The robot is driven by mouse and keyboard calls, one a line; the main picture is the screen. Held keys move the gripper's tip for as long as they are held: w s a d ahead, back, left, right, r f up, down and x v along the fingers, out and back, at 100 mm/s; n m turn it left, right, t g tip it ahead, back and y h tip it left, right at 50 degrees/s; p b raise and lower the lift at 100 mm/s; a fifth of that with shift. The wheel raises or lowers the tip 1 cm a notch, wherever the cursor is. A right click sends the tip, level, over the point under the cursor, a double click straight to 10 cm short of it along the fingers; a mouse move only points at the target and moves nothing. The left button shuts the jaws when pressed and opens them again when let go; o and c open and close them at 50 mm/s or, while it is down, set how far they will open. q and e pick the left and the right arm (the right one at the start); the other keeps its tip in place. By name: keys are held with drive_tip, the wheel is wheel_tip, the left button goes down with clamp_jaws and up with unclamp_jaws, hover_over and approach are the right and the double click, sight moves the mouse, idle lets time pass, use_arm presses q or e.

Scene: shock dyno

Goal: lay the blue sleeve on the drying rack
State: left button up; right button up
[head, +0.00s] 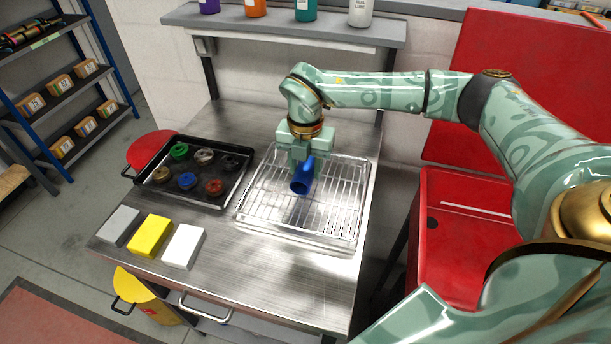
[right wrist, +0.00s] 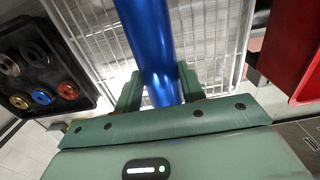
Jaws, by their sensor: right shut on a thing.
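The blue sleeve (head: 302,178) is a hollow tube with its open end toward me in the head view. My right gripper (head: 305,164) is shut on it, over the drying rack (head: 262,198), a silver wire grid in a shallow tray. In the right wrist view the sleeve (right wrist: 150,40) runs between the two fingers (right wrist: 160,88), with the rack's wires (right wrist: 215,45) behind it. I cannot tell whether the sleeve touches the wires. My left gripper is not in view.
A black tray (head: 200,203) with several coloured rings stands left of the rack. Grey, yellow and white blocks (head: 150,236) lie at the bench's front left. A shelf (head: 270,28) with bottles runs behind. The bench front (head: 290,285) is clear.

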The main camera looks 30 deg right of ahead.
sight(306, 166)
drive_tip(key=shift+f, duration=1.5)
drive_tip(key=shift+f, duration=0.1)
drive_tip(key=o, duration=1.1)
wheel_tip(306, 166, up, 12)
drive_tip(key=shift+s+r+p, duration=0.1)
drive_tip(key=shift+r+p, duration=0.05)
drive_tip(key=shift+p, duration=0.7)
